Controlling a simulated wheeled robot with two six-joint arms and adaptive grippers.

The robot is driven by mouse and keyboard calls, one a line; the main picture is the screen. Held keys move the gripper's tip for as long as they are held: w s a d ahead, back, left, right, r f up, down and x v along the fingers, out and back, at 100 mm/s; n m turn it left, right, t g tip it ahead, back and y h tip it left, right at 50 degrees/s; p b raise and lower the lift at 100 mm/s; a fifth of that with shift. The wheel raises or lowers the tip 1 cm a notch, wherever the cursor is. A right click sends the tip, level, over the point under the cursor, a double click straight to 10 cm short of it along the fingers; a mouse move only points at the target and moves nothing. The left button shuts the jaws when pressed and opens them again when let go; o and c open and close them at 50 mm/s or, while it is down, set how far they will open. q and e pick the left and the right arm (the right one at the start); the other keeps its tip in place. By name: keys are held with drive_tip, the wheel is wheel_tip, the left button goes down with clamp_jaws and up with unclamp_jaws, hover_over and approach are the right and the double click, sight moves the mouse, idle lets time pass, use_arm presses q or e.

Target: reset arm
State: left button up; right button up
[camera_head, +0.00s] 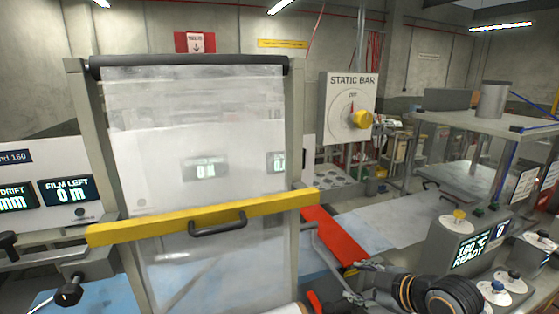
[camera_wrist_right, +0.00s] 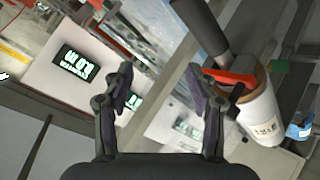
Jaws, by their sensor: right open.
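My right gripper (camera_head: 358,281) is at the bottom right of centre in the head view, its arm coming in from the lower right. Its two fingers are spread, with nothing between them. In the wrist view the open right gripper (camera_wrist_right: 162,82) shows both fingers, apart and empty. A white roll (camera_wrist_right: 262,118) with a red part (camera_wrist_right: 230,76) at its end lies beside or behind the right-hand finger there; I cannot tell whether they touch. My left gripper is not in view.
A clear film in an upright frame carries a yellow bar (camera_head: 150,228) with a black handle (camera_head: 217,223). A red bar (camera_head: 335,236) lies close behind my right gripper. The static bar panel (camera_head: 340,88) has a yellow knob (camera_head: 362,120). A control box (camera_head: 452,237) reading READY stands right.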

drive_tip(key=s+d+f+m+g+h, duration=0.3)
drive_tip(key=s+f+m, duration=0.4)
drive_tip(key=s+f, duration=0.35)
drive_tip(key=s+d+f+m+g+h, duration=0.25)
drive_tip(key=s+f+m, duration=0.35)
drive_tip(key=s+f, duration=0.5)
wheel_tip(320, 180, down, 26)
drive_tip(key=s+d+g+b, duration=0.2)
drive_tip(key=b, duration=0.1)
drive_tip(key=s+d+f+b, duration=0.1)
drive_tip(key=s+f+b, duration=0.1)
drive_tip(key=s+f, duration=1.7)
drive_tip(key=shift+s+d+f+m+g, duration=0.15)
drive_tip(key=shift+f+m+g, duration=0.2)
drive_tip(key=shift+f, duration=0.3)
drive_tip(key=shift+h, duration=0.25)
